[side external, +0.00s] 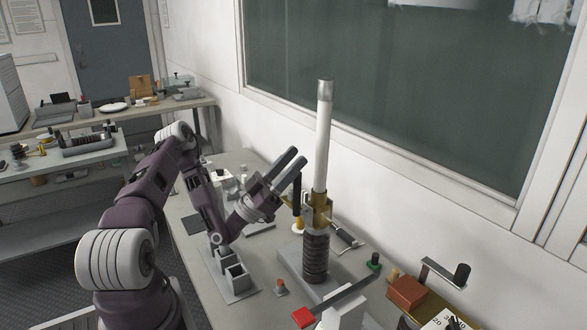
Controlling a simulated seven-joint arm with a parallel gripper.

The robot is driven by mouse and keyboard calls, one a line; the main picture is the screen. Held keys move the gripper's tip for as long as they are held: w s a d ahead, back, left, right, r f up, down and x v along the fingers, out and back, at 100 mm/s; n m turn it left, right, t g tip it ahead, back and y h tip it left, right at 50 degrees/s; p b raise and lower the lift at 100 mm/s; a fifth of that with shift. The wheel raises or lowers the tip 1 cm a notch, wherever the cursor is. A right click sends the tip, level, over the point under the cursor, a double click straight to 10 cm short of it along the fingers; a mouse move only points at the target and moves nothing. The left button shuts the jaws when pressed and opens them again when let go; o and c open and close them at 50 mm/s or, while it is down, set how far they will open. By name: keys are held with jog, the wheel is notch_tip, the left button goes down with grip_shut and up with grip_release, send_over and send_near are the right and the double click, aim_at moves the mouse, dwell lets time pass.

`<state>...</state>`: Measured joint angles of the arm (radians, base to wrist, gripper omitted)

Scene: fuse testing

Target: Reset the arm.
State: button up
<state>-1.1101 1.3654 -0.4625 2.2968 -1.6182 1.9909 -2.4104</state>
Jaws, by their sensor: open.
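My gripper (288,168) is in the middle of the side external view, above the workbench. Its two dark fingers are spread apart, point up and to the right, and hold nothing. The fingertips are close to the left of a tall white fuse tube (322,140) in this view; I cannot tell the exact gap. The tube stands upright with a grey metal cap on top. Its lower end sits in a brass clamp (319,208) above a dark ribbed insulator (315,258) on a grey base.
A grey open-topped holder (238,281) stands below my gripper. A lever with a red end (303,317), a brown block (406,291) and a crank handle (461,276) are at the front right. A wall with a dark green board (400,90) runs behind the bench.

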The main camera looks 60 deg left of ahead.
jog(key=s+d+r+m+g+h, duration=0.1)
jog(key=d+r+m+g+h, duration=0.4)
jog(key=m+h, duration=0.4)
jog(key=d+r+m+g+h, duration=0.3)
jog(key=d+m+g+h, duration=0.35)
jog(key=m, duration=0.55)
jog(key=s+d+r+m+g+y, duration=0.1)
jog(key=s+d+m+g, duration=0.3)
jog(key=d+m+g, duration=0.3)
jog(key=s+d+m+g+y, duration=0.1)
jog(key=s+d+m+g, duration=0.3)
jog(key=d+m+g, duration=0.35)
jog(key=s+d+f+m+g+y, duration=0.1)
jog(key=s+f+m+g+y, duration=0.15)
jog(key=s+m+y, duration=0.55)
jog(key=s+d+f+m+g+y, duration=0.1)
jog(key=s+f+m+y, duration=0.4)
jog(key=m, duration=0.6)
jog(key=s+a+r+m+t+y, duration=0.2)
jog(key=a+m+t+y, duration=0.4)
jog(key=m, duration=0.8)
jog(key=a+r+t, duration=0.1)
jog(key=a+t, duration=0.1)
jog(key=shift+r+t, duration=0.35)
jog(key=shift+r, duration=0.05)
